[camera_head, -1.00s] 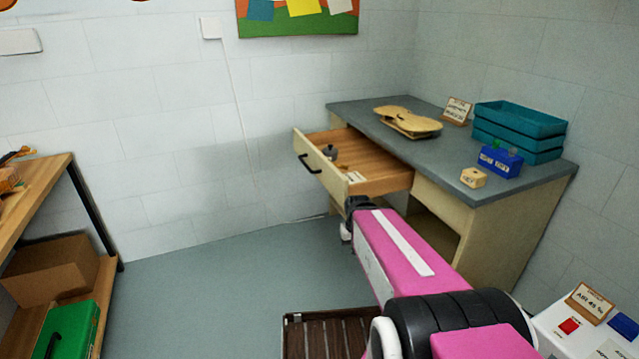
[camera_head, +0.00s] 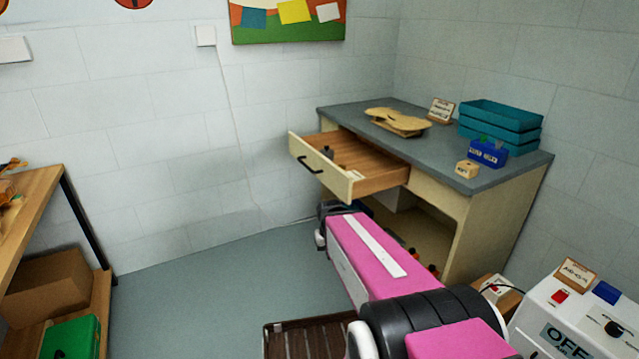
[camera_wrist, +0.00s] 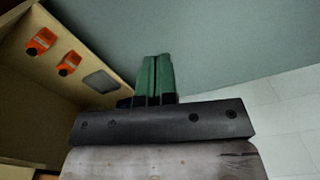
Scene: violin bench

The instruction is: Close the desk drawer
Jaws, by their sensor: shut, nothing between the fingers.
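The desk drawer (camera_head: 330,177) is pulled well out of the grey-topped desk (camera_head: 480,185). Its cream front carries a dark handle (camera_head: 309,163), and small items lie inside it. My pink arm reaches toward the desk, and its far end is below and just in front of the drawer. In the head view my gripper's fingers are hidden or too small to make out. In the wrist view my gripper (camera_wrist: 158,80) shows green fingers together with nothing between them. No contact with the drawer can be seen.
On the desk are a violin body (camera_head: 398,122), teal trays (camera_head: 502,125), a blue box (camera_head: 488,153) and a small wooden block (camera_head: 467,169). A white machine marked OFF (camera_head: 570,325) stands at lower right. A slatted brown crate (camera_head: 308,340) is on the floor near me.

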